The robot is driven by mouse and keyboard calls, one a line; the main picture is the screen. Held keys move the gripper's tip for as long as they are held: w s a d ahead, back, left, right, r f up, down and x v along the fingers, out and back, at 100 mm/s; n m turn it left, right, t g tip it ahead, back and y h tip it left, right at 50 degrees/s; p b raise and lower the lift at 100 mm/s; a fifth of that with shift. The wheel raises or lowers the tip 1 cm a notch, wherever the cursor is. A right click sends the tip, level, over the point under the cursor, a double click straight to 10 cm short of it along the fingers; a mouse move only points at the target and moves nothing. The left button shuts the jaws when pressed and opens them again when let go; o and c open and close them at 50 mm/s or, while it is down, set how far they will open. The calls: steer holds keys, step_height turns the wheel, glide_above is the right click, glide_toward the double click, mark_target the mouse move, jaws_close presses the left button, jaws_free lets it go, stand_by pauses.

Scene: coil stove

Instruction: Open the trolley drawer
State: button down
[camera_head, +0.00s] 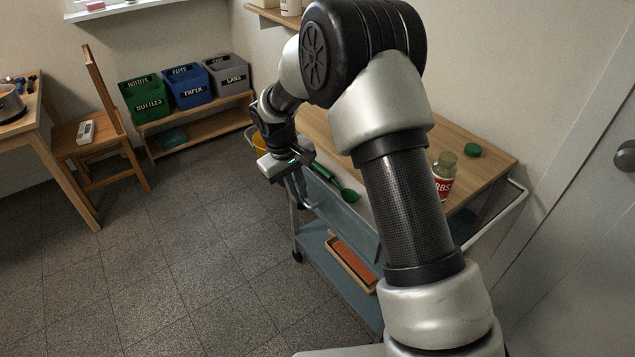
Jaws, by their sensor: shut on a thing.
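The trolley has a wooden top (490,160) and a blue-grey frame, and stands against the wall on the right. Its blue-grey drawer (345,218) is out from under the top, with part of its pale inside showing. A green spoon-like utensil (348,194) lies in it. My gripper (290,172) is at the far left end of the drawer front and is shut on the drawer there. The exact grip point is too small and partly hidden to make out. My arm covers the middle of the trolley and part of the drawer.
A jar (443,178) and a green lid (473,150) are on the trolley top. The lower shelf (318,258) holds an orange-filled wooden tray (352,262). A chair (95,130) and a bench (200,122) with bins stand at the back left. The floor left of the trolley is clear.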

steer(key=s+a, duration=0.6)
steer(key=a, duration=0.5)
steer(key=shift+s+a, duration=0.35)
steer(key=c, duration=1.8)
jaws_free()
steer(key=shift+c, duration=0.2)
steer(key=p+v, duration=0.3)
steer(key=v, duration=1.4)
steer(key=shift+r, duration=0.3)
